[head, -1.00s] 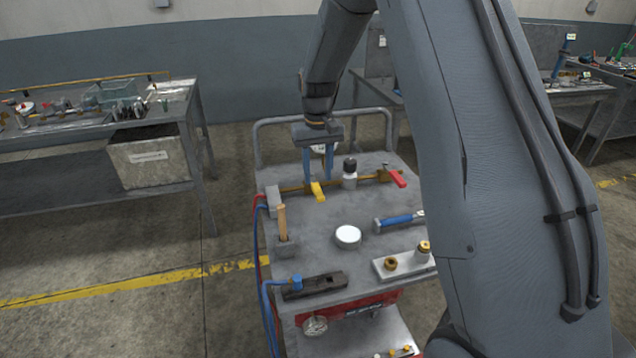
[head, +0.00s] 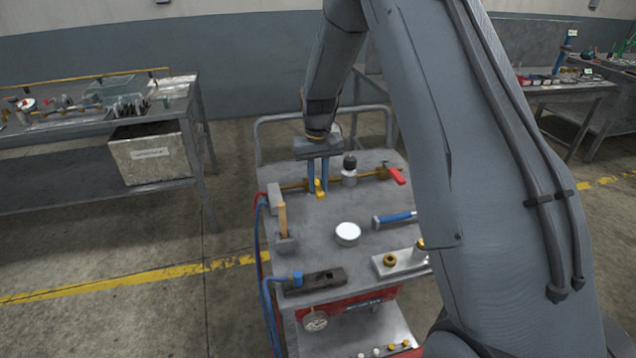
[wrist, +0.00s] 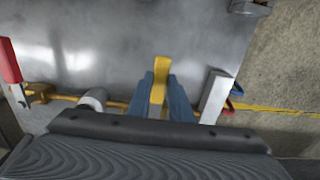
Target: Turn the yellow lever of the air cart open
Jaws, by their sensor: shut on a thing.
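The yellow lever (head: 320,194) sits on the brass pipe near the back left of the air cart's grey top (head: 310,220). In the wrist view the yellow lever (wrist: 159,80) lies between the blue fingers and sticks out past their tips. My gripper (head: 318,187) points down over the pipe and is shut on the lever. The gripper also shows in the wrist view (wrist: 160,88). The fingers hide part of the lever and its pivot. A red lever (head: 397,176) is on the same pipe to the right, also in the wrist view (wrist: 9,62).
A black-topped fitting (head: 349,170) stands between the levers. A hammer (head: 284,228), a white round disc (head: 347,233), a blue-handled tool (head: 394,218) and a dark plane-like tool (head: 314,281) lie on the cart. A bench (head: 170,110) stands at left.

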